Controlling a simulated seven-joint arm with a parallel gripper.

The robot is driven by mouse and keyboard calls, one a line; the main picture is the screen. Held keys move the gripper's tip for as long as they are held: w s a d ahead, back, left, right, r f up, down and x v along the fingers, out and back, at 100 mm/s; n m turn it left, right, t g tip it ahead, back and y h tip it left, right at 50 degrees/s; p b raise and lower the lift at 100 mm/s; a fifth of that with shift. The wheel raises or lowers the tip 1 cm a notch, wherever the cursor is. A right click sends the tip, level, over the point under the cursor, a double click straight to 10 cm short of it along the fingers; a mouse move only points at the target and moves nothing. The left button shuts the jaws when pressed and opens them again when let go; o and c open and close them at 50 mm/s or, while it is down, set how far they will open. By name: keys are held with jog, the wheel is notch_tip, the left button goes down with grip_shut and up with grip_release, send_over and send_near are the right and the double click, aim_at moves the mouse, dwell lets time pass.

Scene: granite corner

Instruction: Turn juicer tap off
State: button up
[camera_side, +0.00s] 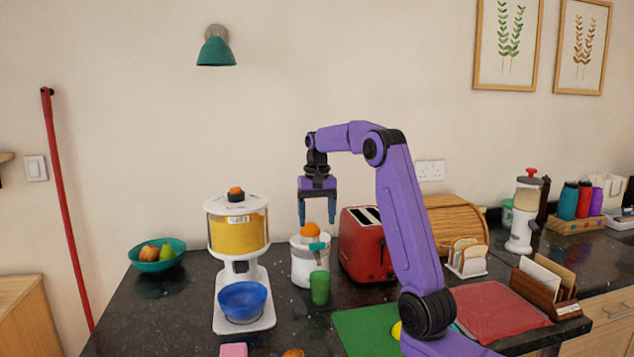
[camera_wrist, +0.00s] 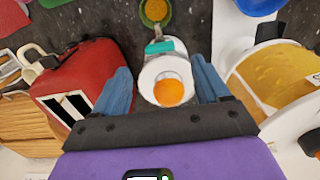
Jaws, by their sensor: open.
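The juicer (camera_side: 303,268) is a small white appliance on the dark counter with an orange (camera_side: 310,230) on top; it also shows in the wrist view (camera_wrist: 150,76), with the orange (camera_wrist: 173,92). Its teal tap (camera_side: 317,246) sticks out at the front, and in the wrist view the tap (camera_wrist: 159,46) points toward the cup. A green cup (camera_side: 320,288) stands below the tap; the wrist view shows orange content in the cup (camera_wrist: 155,11). My gripper (camera_side: 317,222) points down just above the orange. Its blue fingers (camera_wrist: 160,64) are open and empty, apart from the juicer.
A red toaster (camera_side: 365,250) stands close on the right. A dispenser with yellow contents (camera_side: 238,232) and a blue bowl (camera_side: 242,301) stand on the left. A green mat (camera_side: 362,328) lies in front right. A teal fruit bowl (camera_side: 157,262) is farther left.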

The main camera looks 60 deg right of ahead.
notch_tip(320, 180, up, 11)
jog(key=shift+f, duration=0.15)
dwell(0.4)
dwell(0.4)
